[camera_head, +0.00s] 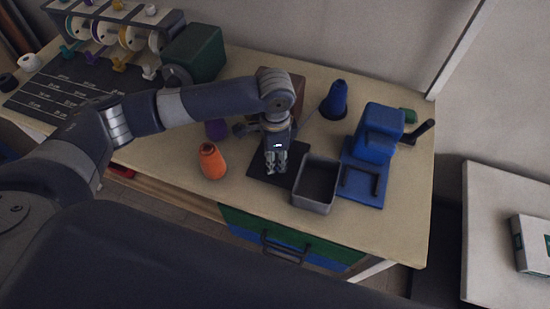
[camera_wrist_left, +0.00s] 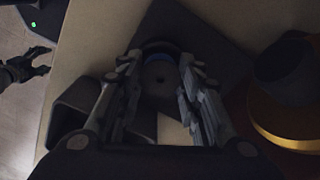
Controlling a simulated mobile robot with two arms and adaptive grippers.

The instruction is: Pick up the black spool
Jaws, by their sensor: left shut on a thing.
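My left gripper (camera_head: 275,163) reaches down over a black mat (camera_head: 262,178) on the workbench. In the left wrist view its fingers (camera_wrist_left: 160,85) are shut on a dark round spool (camera_wrist_left: 158,82) with a hole in its middle and a bit of blue at its edge. In the head view the spool is hidden by the gripper, and I cannot tell whether it still touches the mat. My right gripper (camera_wrist_left: 40,64) shows at the left edge of the left wrist view, apart from the bench, its fingers spread and empty.
A grey open bin (camera_head: 312,204) stands right of the gripper, beside a blue press (camera_head: 380,140). The spool rack (camera_head: 110,30) is at the back left. The bench's front right is clear.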

